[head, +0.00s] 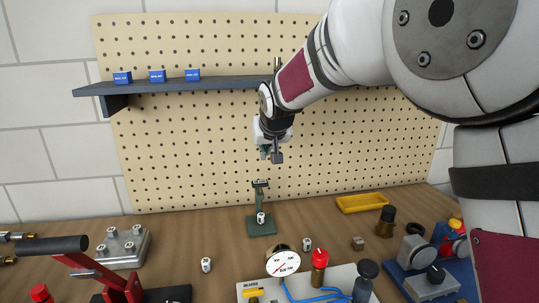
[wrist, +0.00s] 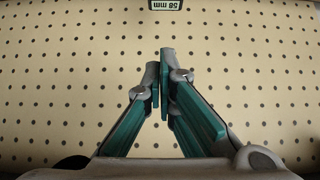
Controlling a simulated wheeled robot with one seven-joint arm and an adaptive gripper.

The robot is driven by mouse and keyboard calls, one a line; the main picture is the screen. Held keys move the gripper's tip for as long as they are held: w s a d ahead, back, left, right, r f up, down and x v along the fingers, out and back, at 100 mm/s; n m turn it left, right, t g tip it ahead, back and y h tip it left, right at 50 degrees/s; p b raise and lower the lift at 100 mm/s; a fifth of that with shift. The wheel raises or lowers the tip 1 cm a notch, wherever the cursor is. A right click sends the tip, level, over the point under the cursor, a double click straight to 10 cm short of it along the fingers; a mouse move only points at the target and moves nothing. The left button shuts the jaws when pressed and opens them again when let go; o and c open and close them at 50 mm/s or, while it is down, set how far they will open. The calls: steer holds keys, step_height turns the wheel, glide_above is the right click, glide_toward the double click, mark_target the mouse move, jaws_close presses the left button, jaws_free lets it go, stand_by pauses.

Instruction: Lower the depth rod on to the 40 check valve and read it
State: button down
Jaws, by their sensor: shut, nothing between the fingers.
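The green depth gauge stand (head: 261,229) is on the wooden bench, below my gripper. A small white valve piece (head: 261,218) stands upright on the stand's base; its marking is too small to read. The stand's readout (head: 260,184) is at the top of its post. A readout plate (wrist: 165,4) at the top edge of the wrist view shows "58 mm" upside down. My gripper (head: 271,156) is shut and empty, in the air above the stand before the pegboard. Its fingertips (wrist: 159,82) are together in the wrist view. I cannot make out whether the rod touches the valve.
More white pieces stand on the bench, at left (head: 206,264) and right (head: 307,244). A dial gauge (head: 283,263) and red-capped fitting (head: 319,267) are in front. A yellow tray (head: 361,203) is back right. A dark shelf (head: 200,86) with blue boxes runs behind my arm.

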glide_above(263, 183)
step_height(263, 183, down, 6)
steer(key=shift+w+f, duration=0.1)
steer(key=shift+w, duration=0.05)
step_height(263, 183, down, 2)
steer(key=shift+f, duration=0.7)
steer(key=shift+f, duration=0.1)
